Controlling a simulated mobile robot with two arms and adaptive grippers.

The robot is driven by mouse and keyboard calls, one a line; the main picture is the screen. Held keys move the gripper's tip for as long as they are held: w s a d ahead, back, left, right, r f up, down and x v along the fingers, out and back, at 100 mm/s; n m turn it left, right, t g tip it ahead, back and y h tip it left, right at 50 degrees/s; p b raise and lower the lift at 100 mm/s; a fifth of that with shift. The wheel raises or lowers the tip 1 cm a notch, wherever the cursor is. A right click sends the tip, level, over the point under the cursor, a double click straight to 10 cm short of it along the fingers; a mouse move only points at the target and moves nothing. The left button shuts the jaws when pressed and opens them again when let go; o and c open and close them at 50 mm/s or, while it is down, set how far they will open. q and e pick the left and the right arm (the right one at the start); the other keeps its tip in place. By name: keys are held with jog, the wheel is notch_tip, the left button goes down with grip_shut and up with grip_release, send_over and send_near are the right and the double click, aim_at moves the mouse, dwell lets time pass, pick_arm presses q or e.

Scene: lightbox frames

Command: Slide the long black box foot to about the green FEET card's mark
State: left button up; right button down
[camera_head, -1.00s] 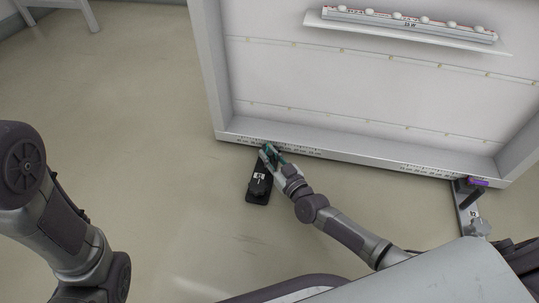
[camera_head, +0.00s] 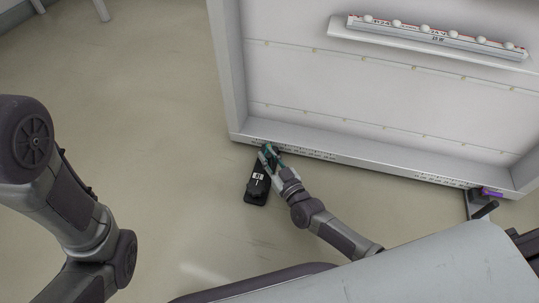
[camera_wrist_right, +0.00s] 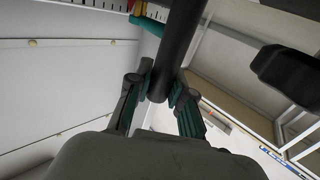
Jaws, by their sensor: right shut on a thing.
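The long black box foot (camera_head: 257,187) lies on the floor. Its upper end is at the near edge of the big white frame, close to the left corner, and its body points toward me. My right gripper (camera_head: 267,153) is at that upper end, shut on a dark round bar (camera_wrist_right: 178,50) of it, which stands between the fingers in the right wrist view. A green strip (camera_wrist_right: 148,24) shows beside a scale there; I cannot read it as the FEET card. My left gripper is out of view; only my left arm shows.
The white lightbox frame (camera_head: 400,172) has printed scales along its near edge. A second foot (camera_head: 481,206) with a purple piece (camera_head: 491,192) is at its right end. A shelf (camera_head: 430,42) with a lamp bar is inside.

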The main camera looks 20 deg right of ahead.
jog(key=c, duration=1)
grip_release()
jog(key=shift+s, duration=0.1)
jog(key=v, duration=1.2)
